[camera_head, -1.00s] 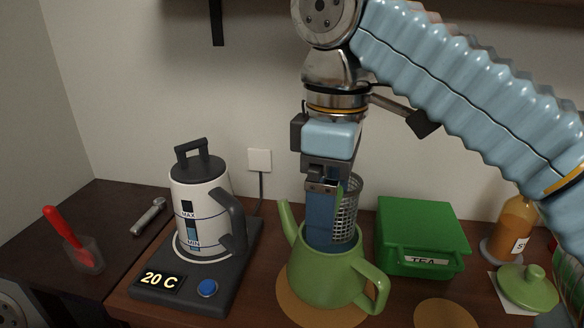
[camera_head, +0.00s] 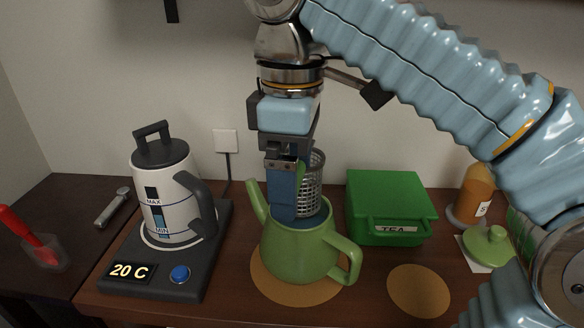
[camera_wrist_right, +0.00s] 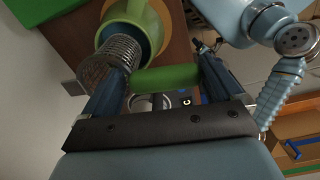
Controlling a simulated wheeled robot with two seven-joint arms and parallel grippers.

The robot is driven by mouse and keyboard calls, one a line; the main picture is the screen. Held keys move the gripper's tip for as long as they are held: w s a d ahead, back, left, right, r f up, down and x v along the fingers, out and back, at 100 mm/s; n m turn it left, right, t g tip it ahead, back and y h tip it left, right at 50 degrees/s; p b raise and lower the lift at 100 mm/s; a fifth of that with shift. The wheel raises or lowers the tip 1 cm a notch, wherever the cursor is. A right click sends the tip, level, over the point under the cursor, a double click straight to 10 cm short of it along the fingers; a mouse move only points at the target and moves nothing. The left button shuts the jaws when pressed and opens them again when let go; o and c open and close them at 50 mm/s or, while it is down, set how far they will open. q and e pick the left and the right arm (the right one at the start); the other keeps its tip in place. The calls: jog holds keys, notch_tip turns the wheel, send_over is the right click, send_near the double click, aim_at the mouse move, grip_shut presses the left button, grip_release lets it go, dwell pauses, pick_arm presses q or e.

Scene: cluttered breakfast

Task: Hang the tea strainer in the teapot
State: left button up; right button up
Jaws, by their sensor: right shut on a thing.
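The tea strainer (camera_head: 314,183) is a grey mesh cylinder with a green handle. My right gripper (camera_head: 283,214) is shut on that handle, which shows between the fingers in the wrist view (camera_wrist_right: 166,79). The strainer is upright, its lower end at the mouth of the green teapot (camera_head: 298,257); I cannot tell how far inside it is. The wrist view shows the mesh (camera_wrist_right: 108,60) over the teapot's round opening.
The white kettle (camera_head: 160,190) stands on its dark base (camera_head: 150,285) to the left. The green tea box (camera_head: 385,215) is close on the right. The teapot lid (camera_head: 488,247) lies farther right. A bare round mat (camera_head: 418,290) lies in front of the box.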

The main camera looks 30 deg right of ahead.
jog(key=shift+f+b, duration=1.05)
jog(key=shift+f, duration=0.45)
dwell(0.4)
jog(key=shift+d+f+b, duration=0.25)
jog(key=shift+f+b, duration=0.65)
jog(key=shift+f, duration=0.3)
jog(key=shift+d+f+b, duration=0.15)
jog(key=shift+f+b, duration=1.3)
jog(key=shift+f, duration=0.5)
jog(key=o, duration=1)
jog(key=shift+o, duration=0.2)
jog(key=shift+r, duration=0.1)
